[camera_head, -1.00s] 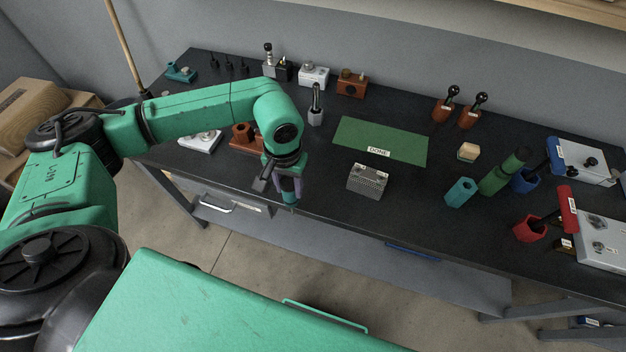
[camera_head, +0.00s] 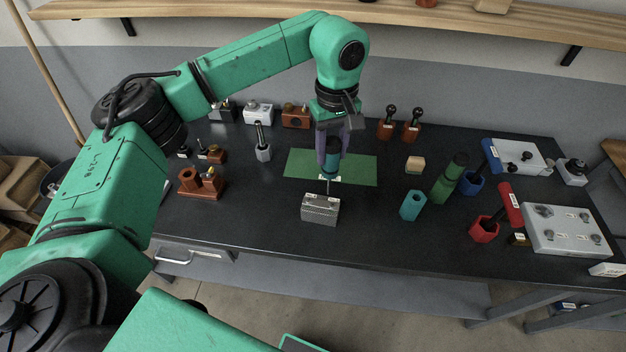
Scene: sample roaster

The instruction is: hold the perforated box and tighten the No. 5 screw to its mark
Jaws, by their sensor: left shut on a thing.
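The perforated box (camera_head: 320,210), a small grey metal block with a dotted top, stands on the dark bench near its front edge. My left gripper (camera_head: 332,148) is shut on a teal-handled screwdriver (camera_head: 331,165), held upright with its thin shaft pointing down. The shaft's tip shows at the back edge of the box's top; I cannot tell whether it touches. The No. 5 screw and its mark are too small to make out. My right gripper is not in view, and nothing is seen holding the box.
A green mat (camera_head: 360,170) lies behind the box. A teal holder (camera_head: 413,205), a green cylinder (camera_head: 449,180) and a red holder (camera_head: 484,230) stand to the right. A brown block with holes (camera_head: 202,184) stands left. The bench between it and the box is clear.

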